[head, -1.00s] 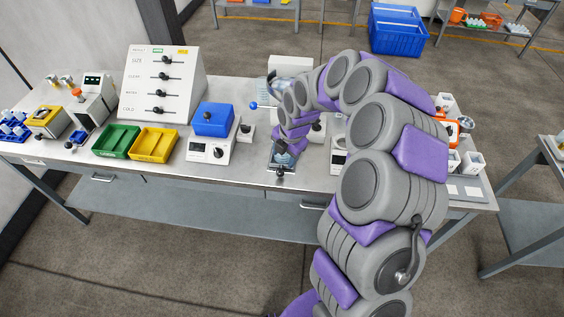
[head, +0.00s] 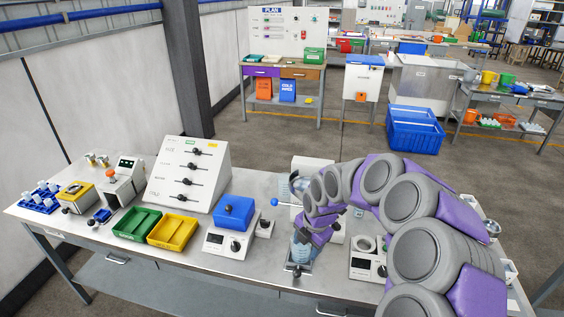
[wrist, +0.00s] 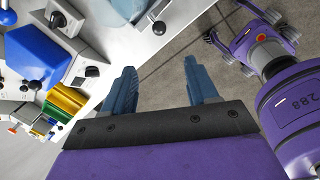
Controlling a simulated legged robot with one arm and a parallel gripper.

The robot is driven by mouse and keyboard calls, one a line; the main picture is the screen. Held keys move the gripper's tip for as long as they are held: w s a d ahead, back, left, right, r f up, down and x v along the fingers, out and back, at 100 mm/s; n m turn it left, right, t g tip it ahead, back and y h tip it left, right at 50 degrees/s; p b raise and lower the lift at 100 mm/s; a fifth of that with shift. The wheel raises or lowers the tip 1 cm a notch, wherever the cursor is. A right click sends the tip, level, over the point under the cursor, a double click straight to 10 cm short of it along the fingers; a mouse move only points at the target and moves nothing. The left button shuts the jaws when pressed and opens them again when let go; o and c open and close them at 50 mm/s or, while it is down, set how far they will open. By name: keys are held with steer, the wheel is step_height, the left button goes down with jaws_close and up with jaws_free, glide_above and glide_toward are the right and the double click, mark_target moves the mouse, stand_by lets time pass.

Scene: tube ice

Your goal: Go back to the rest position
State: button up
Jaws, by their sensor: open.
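My purple and grey arm reaches from the lower right of the head view in a high curve over the workbench (head: 130,250). Its end, my gripper (head: 302,248), points down near the bench's front edge, close to a small black knob (head: 297,271). In the wrist view my gripper (wrist: 161,85) has its two blue fingers wide apart, with nothing between them but the floor beyond. The black knob (wrist: 158,27) shows just past the fingers at the bench edge.
On the bench left of my arm stand a scale with a blue tray (head: 235,213), yellow (head: 173,231) and green bins (head: 137,224), and a slider panel (head: 190,177). A white device (head: 366,266) sits close right. A blue crate (head: 415,130) stands on open floor behind.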

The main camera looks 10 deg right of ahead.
steer(key=s+a+r+m+g, duration=0.1)
steer(key=s+r+m, duration=0.4)
steer(key=s, duration=0.3)
steer(key=s+a+r+m+g, duration=0.1)
steer(key=s+r+m, duration=0.4)
steer(key=s, duration=0.4)
steer(key=s+d+m+g+h, duration=0.1)
steer(key=s+d+m, duration=0.2)
steer(key=s+m, duration=1.2)
steer(key=s+r, duration=0.1)
steer(key=s, duration=0.5)
steer(key=shift+g, duration=0.3)
